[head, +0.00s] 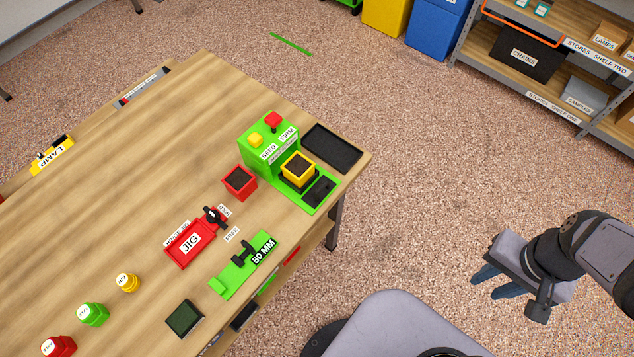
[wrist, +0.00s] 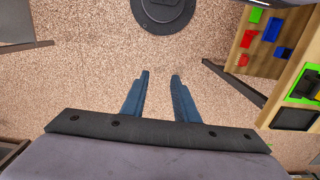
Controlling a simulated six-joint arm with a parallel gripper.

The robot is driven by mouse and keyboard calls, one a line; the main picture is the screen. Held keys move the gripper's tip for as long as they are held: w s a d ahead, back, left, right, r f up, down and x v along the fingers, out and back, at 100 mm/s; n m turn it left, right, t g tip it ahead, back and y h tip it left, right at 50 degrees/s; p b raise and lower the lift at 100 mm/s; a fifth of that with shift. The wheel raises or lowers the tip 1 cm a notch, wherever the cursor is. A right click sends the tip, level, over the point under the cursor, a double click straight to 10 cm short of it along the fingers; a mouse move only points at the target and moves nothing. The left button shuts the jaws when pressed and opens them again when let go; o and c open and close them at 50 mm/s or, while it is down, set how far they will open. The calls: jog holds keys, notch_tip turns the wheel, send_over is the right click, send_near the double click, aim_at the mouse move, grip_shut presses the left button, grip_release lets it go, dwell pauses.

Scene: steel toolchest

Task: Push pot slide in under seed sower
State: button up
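The seed sower (head: 259,143) is a green machine at the right end of the wooden table in the head view, with a yellow and a red button on top. A yellow pot (head: 298,168) of dark soil sits on the pot slide (head: 318,191), a dark plate on the green base in front of the sower. The slide appears pulled out toward the front. In the wrist view, part of the green base (wrist: 301,86) shows at the right edge. My gripper (head: 490,287) is off the table to the right, over the floor, open and empty; its blue fingers (wrist: 158,85) stand apart.
A red pot (head: 239,182) stands left of the sower, and a black tray (head: 332,147) lies right of it. A red jig (head: 190,243) and a green 50 mm fixture (head: 244,265) are in front. Floor lies between table and gripper. Shelves (head: 560,60) stand at back right.

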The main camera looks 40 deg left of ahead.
jog(key=s+a+f+m+g+y+b, duration=0.1)
jog(key=s+a+f+g, duration=0.1)
jog(key=a+f, duration=0.1)
jog(key=s+a+f+m+g+y+b, duration=0.1)
jog(key=s+a+f+g+y+b, duration=0.1)
jog(key=s+a+f, duration=0.1)
jog(key=shift+s+f, duration=0.2)
jog(key=shift+s, duration=0.15)
grip_shut()
jog(key=s+a+f+m+g+y+b, duration=0.2)
jog(key=a+f+m+g+y+b, duration=0.15)
jog(key=a+y, duration=0.35)
jog(key=w+a+r+m+t+y+b, duration=0.1)
jog(key=w+a+m+t+y+b, duration=0.1)
jog(key=w+a+m+t+y, duration=0.5)
jog(key=a+m+y, duration=0.1)
jog(key=m, duration=0.4)
jog(key=shift+w+a+t, duration=0.15)
jog(key=shift+a+t, duration=0.2)
jog(key=shift+a, duration=0.05)
